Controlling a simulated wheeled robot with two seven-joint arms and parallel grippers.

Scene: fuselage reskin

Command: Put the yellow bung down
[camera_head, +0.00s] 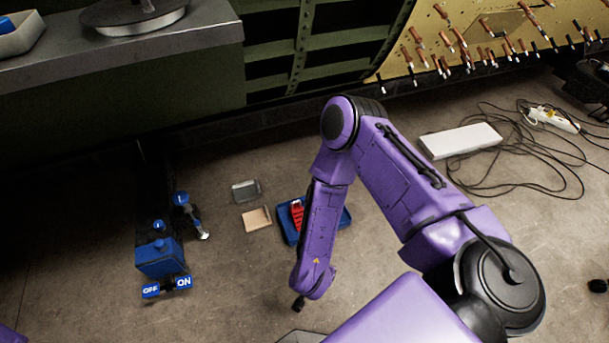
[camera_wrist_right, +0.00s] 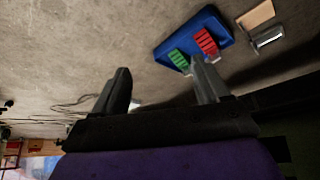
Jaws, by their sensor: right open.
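I see no yellow bung in either view. A blue tray (camera_head: 287,229) lies on the floor, partly hidden behind my purple right arm. A red ribbed piece (camera_head: 297,214) is in it. The tray (camera_wrist_right: 199,22) also shows in the right wrist view, with the red piece (camera_wrist_right: 206,41) and a green ribbed piece (camera_wrist_right: 179,59). My right gripper (camera_wrist_right: 163,86) is open, its fingers wide apart, with nothing visible between them. The tray lies beyond its right finger in that view. My left gripper is not in view.
A tan block (camera_head: 257,219) and a clear grey box (camera_head: 246,190) lie left of the tray. A blue unit with an ON/OFF sign (camera_head: 160,258) stands further left. A white box (camera_head: 460,140) and loose cables (camera_head: 540,150) lie at right.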

